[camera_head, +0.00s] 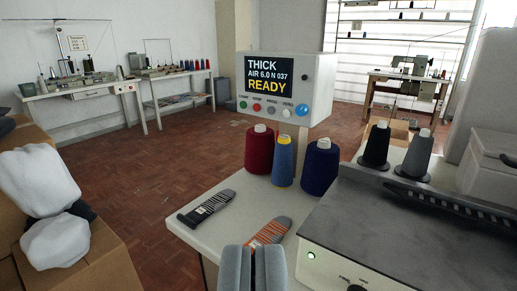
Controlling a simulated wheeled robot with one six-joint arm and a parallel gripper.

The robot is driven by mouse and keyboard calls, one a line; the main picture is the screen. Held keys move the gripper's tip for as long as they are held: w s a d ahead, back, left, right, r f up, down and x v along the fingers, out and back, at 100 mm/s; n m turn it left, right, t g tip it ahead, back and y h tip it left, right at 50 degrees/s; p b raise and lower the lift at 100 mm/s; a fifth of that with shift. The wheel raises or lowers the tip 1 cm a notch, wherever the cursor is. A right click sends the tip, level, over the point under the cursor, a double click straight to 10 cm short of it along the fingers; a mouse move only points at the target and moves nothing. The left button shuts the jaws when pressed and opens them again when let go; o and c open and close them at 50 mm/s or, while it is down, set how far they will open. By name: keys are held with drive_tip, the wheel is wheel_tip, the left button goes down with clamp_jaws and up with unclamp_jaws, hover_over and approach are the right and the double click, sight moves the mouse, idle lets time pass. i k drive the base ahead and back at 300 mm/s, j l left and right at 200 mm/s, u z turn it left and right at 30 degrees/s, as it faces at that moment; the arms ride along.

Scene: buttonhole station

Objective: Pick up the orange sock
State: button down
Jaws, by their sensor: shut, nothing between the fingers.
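The orange sock (271,231), striped with grey and with a grey toe, lies flat on the white table (228,243). Its near end is hidden behind my gripper (254,250). My gripper is at the bottom centre with its two grey fingers closed together and nothing between them. The fingertips show in front of the sock in the picture; I cannot tell whether they touch it. A black and grey sock (207,207) with a pale label lies to the left on the same table.
Red (259,150), blue-yellow (284,162) and dark blue (320,168) yarn cones stand behind the socks, below a control box (287,87) reading READY. A grey-topped machine (380,225) with dark cones is at right. Cardboard boxes (95,262) with white bundles are at left.

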sight(274, 232)
drive_tip(key=k+l+u, duration=0.15)
drive_tip(key=k+l, duration=0.25)
drive_tip(key=k+l+u, duration=0.15)
drive_tip(key=k+l, duration=0.2)
drive_tip(key=k, duration=0.15)
